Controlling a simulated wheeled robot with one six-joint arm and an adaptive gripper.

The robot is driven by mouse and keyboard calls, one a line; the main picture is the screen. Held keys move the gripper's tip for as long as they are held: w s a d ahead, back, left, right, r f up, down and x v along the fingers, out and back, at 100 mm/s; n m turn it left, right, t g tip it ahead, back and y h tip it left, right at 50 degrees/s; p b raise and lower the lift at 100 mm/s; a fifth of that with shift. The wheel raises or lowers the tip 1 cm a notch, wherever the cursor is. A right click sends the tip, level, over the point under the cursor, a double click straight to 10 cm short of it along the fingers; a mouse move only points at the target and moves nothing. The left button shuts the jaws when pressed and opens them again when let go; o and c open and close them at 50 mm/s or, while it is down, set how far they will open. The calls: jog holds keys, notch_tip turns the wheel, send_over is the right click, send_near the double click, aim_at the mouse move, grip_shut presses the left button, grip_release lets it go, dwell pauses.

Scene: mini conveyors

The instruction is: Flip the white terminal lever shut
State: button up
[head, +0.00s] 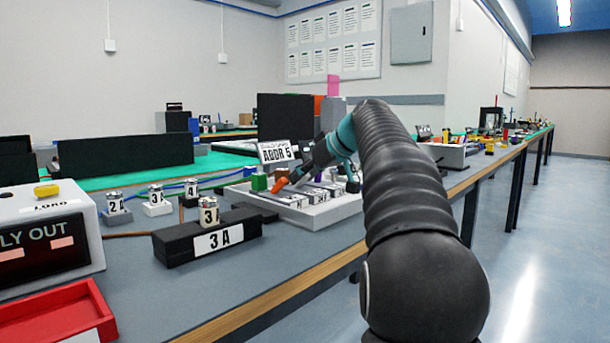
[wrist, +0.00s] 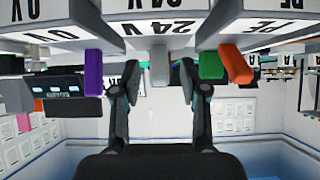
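The white lever (wrist: 160,66) stands out from the terminal block labelled 24V (wrist: 167,25) in the wrist view, which looks upside down. My gripper (wrist: 160,82) is open, with one finger on each side of the white lever and a gap on both sides. A purple lever (wrist: 93,72) is to its left; a green lever (wrist: 210,67) and an orange lever (wrist: 235,64) are to its right. In the head view my gripper reaches over the white terminal base (head: 332,212) below the ADDR 5 sign. I cannot make out the white lever there.
A black block marked 3A (head: 207,239) with a canister on it stands left of the base. A LORD-like labelled white box (head: 48,225) and a red tray (head: 58,318) are further left. The grey table's front edge (head: 270,292) runs below; the floor right is clear.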

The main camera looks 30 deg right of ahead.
jog(key=v, duration=1.2)
dwell(0.4)
